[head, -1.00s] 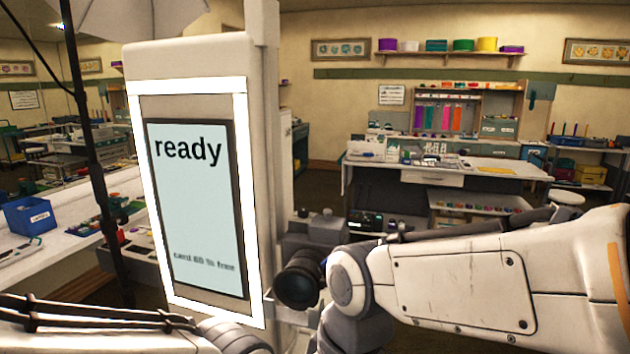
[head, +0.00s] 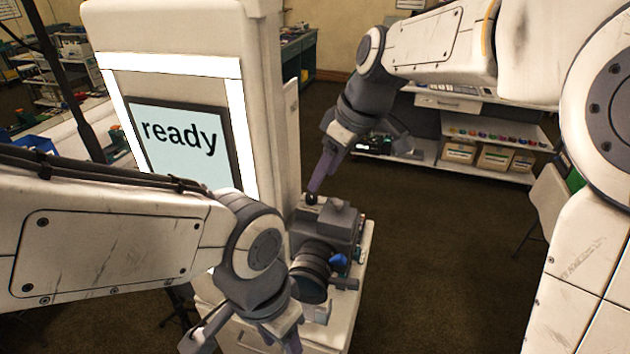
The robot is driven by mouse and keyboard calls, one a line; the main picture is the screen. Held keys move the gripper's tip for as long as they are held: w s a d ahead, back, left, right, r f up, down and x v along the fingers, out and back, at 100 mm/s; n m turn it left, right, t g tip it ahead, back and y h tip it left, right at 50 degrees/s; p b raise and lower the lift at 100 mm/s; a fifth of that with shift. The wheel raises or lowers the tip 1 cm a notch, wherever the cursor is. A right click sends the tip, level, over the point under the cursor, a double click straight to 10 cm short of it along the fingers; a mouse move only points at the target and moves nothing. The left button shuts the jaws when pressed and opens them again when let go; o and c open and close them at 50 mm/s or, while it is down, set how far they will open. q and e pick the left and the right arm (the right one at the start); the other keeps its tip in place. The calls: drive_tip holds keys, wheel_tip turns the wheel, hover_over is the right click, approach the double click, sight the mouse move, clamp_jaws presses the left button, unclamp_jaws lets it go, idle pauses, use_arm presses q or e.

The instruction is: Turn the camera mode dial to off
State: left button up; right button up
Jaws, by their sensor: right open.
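The dark grey camera (head: 325,233) sits on a pale stand beside the screen column, its black lens (head: 312,272) facing toward me. A small black knob (head: 311,199) shows at its top left; it may be the mode dial, but its markings are too small to read. A blue part (head: 338,261) shows beside the lens. My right gripper (head: 318,182) is open and points down, with a fingertip right at the knob; I cannot tell whether they touch. My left gripper (head: 245,335) hangs low left of the lens, cut off by the bottom edge.
A tall white column with a lit screen (head: 182,145) reading "ready" stands left of the camera. A pale stand (head: 345,320) carries the camera. Behind to the right is a shelf unit (head: 495,140) with boxes. The dark floor (head: 440,240) right of the stand is clear.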

sight(313, 196)
drive_tip(key=p+x, duration=0.1)
drive_tip(key=x, duration=0.5)
clamp_jaws()
